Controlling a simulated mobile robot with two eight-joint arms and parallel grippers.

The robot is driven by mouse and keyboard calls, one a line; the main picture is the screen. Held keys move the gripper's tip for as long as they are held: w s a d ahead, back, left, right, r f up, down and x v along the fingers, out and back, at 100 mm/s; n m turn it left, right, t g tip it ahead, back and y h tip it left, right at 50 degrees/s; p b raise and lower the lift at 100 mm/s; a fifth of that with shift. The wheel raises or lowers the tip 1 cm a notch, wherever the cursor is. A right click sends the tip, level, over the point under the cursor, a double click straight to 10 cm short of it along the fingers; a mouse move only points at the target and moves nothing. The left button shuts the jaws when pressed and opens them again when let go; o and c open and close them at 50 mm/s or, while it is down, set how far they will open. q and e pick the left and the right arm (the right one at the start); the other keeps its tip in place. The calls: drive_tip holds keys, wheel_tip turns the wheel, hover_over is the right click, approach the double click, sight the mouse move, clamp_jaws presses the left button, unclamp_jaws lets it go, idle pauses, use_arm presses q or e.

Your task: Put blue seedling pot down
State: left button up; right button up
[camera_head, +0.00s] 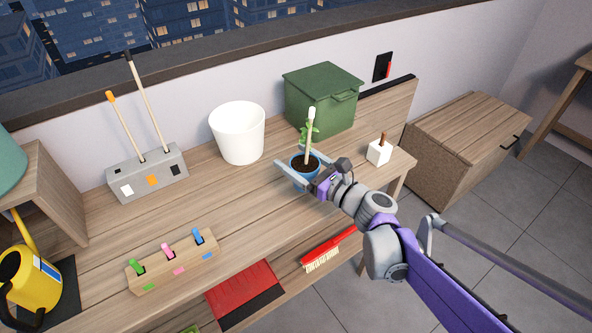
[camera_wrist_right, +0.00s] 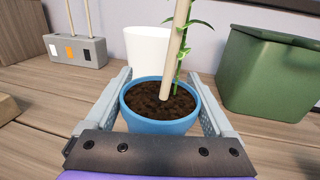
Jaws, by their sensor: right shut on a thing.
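The blue seedling pot (camera_head: 305,170) holds dark soil, a green seedling and a pale stake with a white tip. My right gripper (camera_head: 298,170) is shut on the pot, one finger on each side, above the right part of the wooden bench (camera_head: 215,193). In the right wrist view the pot (camera_wrist_right: 160,122) sits upright between the two fingers (camera_wrist_right: 162,112). Its base is hidden there, and I cannot tell whether it touches the bench top. My left gripper is not in view.
A white bucket (camera_head: 238,133) and a green lidded bin (camera_head: 322,100) stand behind the pot. A white block (camera_head: 379,152) is to its right. A tool holder (camera_head: 148,174), a peg rack (camera_head: 172,262) and a yellow watering can (camera_head: 32,280) are left. Bench around the pot is clear.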

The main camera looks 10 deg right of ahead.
drive_tip(key=shift+f+b, duration=0.35)
drive_tip(key=shift+f, duration=1.15)
drive_tip(key=o, duration=1.3)
drive_tip(key=shift+f, duration=0.15)
drive_tip(key=shift+s+d+r, duration=0.15)
drive_tip(key=shift+r, duration=0.1)
drive_tip(key=p+v, duration=0.1)
drive_tip(key=v, duration=1)
drive_tip(key=shift+s+d+f, duration=0.1)
drive_tip(key=shift+s+d, duration=0.1)
drive_tip(key=shift+s, duration=0.05)
